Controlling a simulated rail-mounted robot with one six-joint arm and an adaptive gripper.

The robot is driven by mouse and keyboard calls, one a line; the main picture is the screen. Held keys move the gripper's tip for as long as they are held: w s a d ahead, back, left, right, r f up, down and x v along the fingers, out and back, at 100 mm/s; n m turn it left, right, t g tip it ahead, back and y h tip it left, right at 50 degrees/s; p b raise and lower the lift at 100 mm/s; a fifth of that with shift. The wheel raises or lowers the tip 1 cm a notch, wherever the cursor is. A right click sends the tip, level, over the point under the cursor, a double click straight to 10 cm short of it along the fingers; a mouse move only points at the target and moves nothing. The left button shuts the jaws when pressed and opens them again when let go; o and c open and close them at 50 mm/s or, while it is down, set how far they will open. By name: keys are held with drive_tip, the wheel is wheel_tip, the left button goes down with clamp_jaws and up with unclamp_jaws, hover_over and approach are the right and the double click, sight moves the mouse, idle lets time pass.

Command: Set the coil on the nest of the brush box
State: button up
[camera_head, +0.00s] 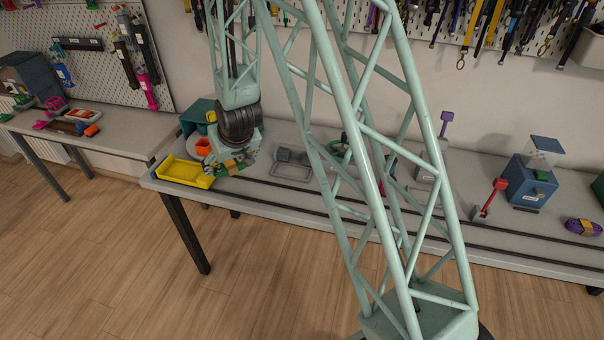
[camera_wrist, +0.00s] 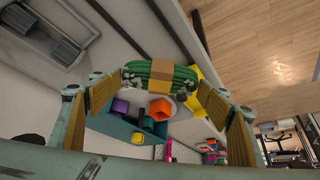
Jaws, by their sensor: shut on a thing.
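A green coil (camera_wrist: 137,70) with a tan band round its middle is in my gripper (camera_wrist: 163,84), between the finger pads in the wrist view. In the head view my gripper (camera_head: 232,166) is low over the left end of the long bench, beside the yellow tray (camera_head: 172,177). The coil shows there only in small part, and whether it touches the bench is unclear. A blue box (camera_head: 530,184) with a clear raised panel and a small label stands far right on the bench. I cannot tell for sure which thing is the brush box or see its nest.
A teal bin (camera_wrist: 118,130) with coloured pieces is beyond the coil in the wrist view. A grey frame (camera_head: 291,170) with a grey block lies right of my gripper. A red-handled tool (camera_head: 491,198) and purple coil (camera_head: 583,227) are farther right. Dark rails run along the bench.

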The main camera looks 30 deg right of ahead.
drive_tip(key=shift+s+d, duration=0.1)
drive_tip(key=shift+d, duration=0.1)
drive_tip(key=shift+s+d+f, duration=0.1)
drive_tip(key=shift+s, duration=0.05)
idle(0.4)
drive_tip(key=shift+s+d+f+m+h+b, duration=0.3)
drive_tip(key=shift+s+d+f+m+h, duration=0.2)
drive_tip(key=shift+s+d+m, duration=0.25)
drive_tip(key=s+d+f+m+h, duration=0.1)
drive_tip(key=s+d+m, duration=0.1)
drive_tip(key=s+d, duration=0.1)
drive_tip(key=s+d+f+m+g+h+b, duration=0.1)
drive_tip(key=s+d+f+m, duration=0.1)
drive_tip(key=s, duration=0.3)
drive_tip(key=s+d+f+m+g+h+b, duration=0.1)
drive_tip(key=s+d+m, duration=0.3)
drive_tip(key=d, duration=0.1)
drive_tip(key=shift+d+f+h, duration=0.1)
drive_tip(key=shift+f+h, duration=0.1)
drive_tip(key=shift+h, duration=0.2)
drive_tip(key=w+d, duration=0.3)
drive_tip(key=w, duration=0.1)
drive_tip(key=w+d+f, duration=0.1)
drive_tip(key=w+d, duration=0.2)
drive_tip(key=w, duration=0.1)
drive_tip(key=w+d, duration=0.3)
drive_tip(key=w, duration=0.1)
drive_tip(key=shift+w+d+f+b, duration=0.3)
drive_tip(key=shift+w+d, duration=0.05)
